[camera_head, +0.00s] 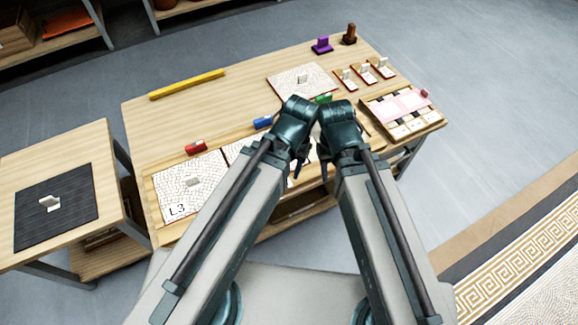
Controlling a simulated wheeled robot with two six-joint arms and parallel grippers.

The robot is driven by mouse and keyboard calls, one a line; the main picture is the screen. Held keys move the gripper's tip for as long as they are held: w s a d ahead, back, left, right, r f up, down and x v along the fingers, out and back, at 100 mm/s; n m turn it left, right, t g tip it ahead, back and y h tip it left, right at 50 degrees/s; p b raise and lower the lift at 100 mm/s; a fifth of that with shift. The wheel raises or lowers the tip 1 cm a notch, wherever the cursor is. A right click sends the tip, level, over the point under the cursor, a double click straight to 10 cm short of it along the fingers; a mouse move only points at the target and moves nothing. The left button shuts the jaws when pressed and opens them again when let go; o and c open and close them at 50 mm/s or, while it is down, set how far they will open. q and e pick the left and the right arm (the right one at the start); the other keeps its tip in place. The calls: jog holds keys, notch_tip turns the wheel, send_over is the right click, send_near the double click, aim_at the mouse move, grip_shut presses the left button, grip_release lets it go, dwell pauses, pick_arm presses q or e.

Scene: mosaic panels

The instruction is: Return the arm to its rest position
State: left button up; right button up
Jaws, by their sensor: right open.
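My two arms reach forward from the bottom of the head view, and their dark wrists meet closely in the middle, over the front of the main table (240,105). My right gripper (323,163) is partly visible below its wrist; it is open, with nothing seen in it. My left gripper (297,170) is mostly hidden beneath its own wrist, a dark tip showing low, and its opening cannot be made out. The wrists cover part of the panels on the table.
A white mosaic panel marked L3 (166,196) lies front left, another panel (290,79) at the back. Red (196,147) and blue (262,122) blocks, a yellow bar (187,85), a purple piece (322,45) and a tray (372,106) surround the arms. A side table (60,150) stands left.

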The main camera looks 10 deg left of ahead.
notch_tip(320, 180, up, 16)
jog(key=p, duration=1.6)
jog(key=shift+r+p, duration=0.25)
jog(key=shift+p, duration=0.05)
